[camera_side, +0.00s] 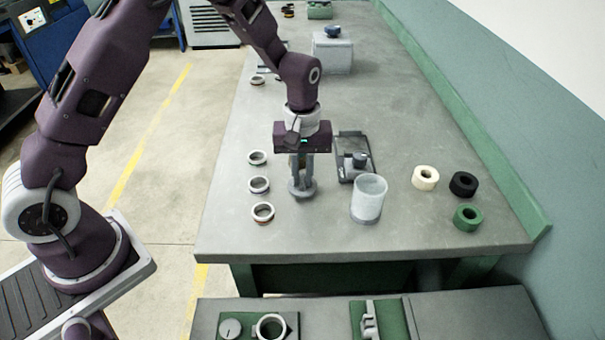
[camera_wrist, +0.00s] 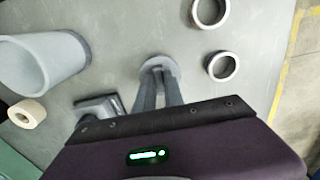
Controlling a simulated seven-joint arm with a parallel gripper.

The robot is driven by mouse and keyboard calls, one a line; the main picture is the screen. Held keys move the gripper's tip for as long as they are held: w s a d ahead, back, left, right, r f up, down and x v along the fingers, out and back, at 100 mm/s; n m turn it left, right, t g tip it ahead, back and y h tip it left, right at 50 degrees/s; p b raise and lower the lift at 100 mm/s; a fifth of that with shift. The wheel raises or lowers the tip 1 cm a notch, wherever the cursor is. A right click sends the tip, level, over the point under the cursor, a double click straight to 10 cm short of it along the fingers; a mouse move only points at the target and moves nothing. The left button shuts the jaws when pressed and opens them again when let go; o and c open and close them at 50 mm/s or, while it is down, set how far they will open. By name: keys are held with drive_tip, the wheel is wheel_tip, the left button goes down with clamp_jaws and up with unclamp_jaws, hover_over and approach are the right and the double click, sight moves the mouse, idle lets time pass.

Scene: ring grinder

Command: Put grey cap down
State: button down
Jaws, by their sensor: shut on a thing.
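The grey cap (camera_side: 302,193) is a round, light grey piece with a wide flange. My gripper (camera_side: 302,182) points straight down over the workbench and is shut on the cap. In the wrist view the cap (camera_wrist: 158,63) shows at the tips of the two fingers (camera_wrist: 160,76), which hide part of it. The cap is at or just above the bench top; I cannot tell whether it touches.
Several metal rings (camera_side: 259,185) stand in a column left of my gripper. A pale cylindrical cup (camera_side: 369,199) stands close on the right, with a dark tray (camera_side: 345,173) behind it. White (camera_side: 425,177), black (camera_side: 463,184) and green (camera_side: 468,217) rings lie farther right.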

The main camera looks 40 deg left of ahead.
sight(302, 180)
drive_tip(key=shift+f, duration=0.1)
drive_tip(key=c, duration=1.4)
unclamp_jaws()
drive_tip(key=shift+c, duration=0.2)
drive_tip(key=s+r+m+t, duration=0.1)
drive_tip(key=s+r, duration=0.1)
drive_tip(key=r, duration=0.7)
drive_tip(key=s+r, duration=0.2)
drive_tip(key=r, duration=0.7)
drive_tip(key=s+a+r+m+t, duration=0.1)
drive_tip(key=s+m, duration=0.3)
drive_tip(key=s, duration=0.7)
drive_tip(key=s+a+r+m+t, duration=0.1)
drive_tip(key=s+r+m+t, duration=0.2)
drive_tip(key=s, duration=0.8)
drive_tip(key=shift+a+r+m+t, duration=0.3)
drive_tip(key=shift+r+m, duration=0.2)
drive_tip(key=shift+r, duration=0.15)
